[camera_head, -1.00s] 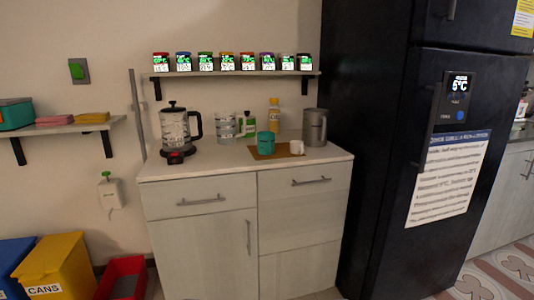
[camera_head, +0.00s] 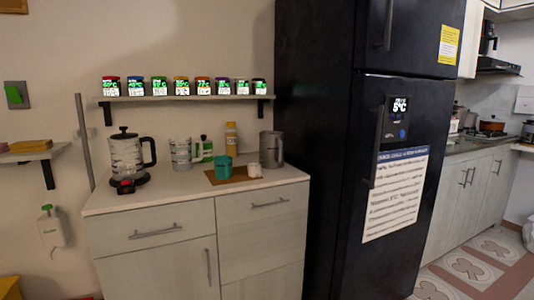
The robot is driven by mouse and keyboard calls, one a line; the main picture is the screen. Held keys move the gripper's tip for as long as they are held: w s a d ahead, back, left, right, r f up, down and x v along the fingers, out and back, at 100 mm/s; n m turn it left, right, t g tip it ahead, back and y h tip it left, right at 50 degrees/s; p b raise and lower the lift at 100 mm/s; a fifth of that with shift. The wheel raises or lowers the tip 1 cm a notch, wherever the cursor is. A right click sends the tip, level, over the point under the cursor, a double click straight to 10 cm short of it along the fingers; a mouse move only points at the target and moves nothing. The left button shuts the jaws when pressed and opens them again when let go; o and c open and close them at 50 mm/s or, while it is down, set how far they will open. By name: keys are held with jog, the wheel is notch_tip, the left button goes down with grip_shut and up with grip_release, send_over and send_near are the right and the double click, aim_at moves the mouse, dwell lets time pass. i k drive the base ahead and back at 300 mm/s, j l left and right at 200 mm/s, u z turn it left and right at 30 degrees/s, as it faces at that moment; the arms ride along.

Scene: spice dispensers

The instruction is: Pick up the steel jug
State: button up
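The steel jug (camera_head: 271,149) is a grey metal vessel with a handle on its right side. It stands upright at the right end of the counter (camera_head: 120,201), close to the black fridge. A white cup (camera_head: 254,170) and a teal cup (camera_head: 223,168) stand to its left on or beside a brown board (camera_head: 227,177). My gripper does not show in this view. Nothing hides the jug except the small white cup near its lower left.
A kettle (camera_head: 127,155) stands at the counter's left end. A patterned steel canister (camera_head: 181,154) and a yellow bottle (camera_head: 231,139) stand behind the cups. A shelf (camera_head: 180,98) with several spice dispensers hangs above. The fridge (camera_head: 322,150) rises right of the counter. Floor shows at right.

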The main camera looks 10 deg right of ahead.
aim_at(271, 144)
jog(key=i+l, duration=0.2)
jog(key=i, duration=0.25)
jog(key=i+l, duration=0.2)
jog(key=i, duration=0.25)
jog(key=i+l, duration=0.25)
jog(key=i, duration=0.25)
jog(key=i+l+z, duration=0.1)
jog(key=i, duration=0.35)
jog(key=i+l, duration=0.25)
jog(key=i, duration=0.2)
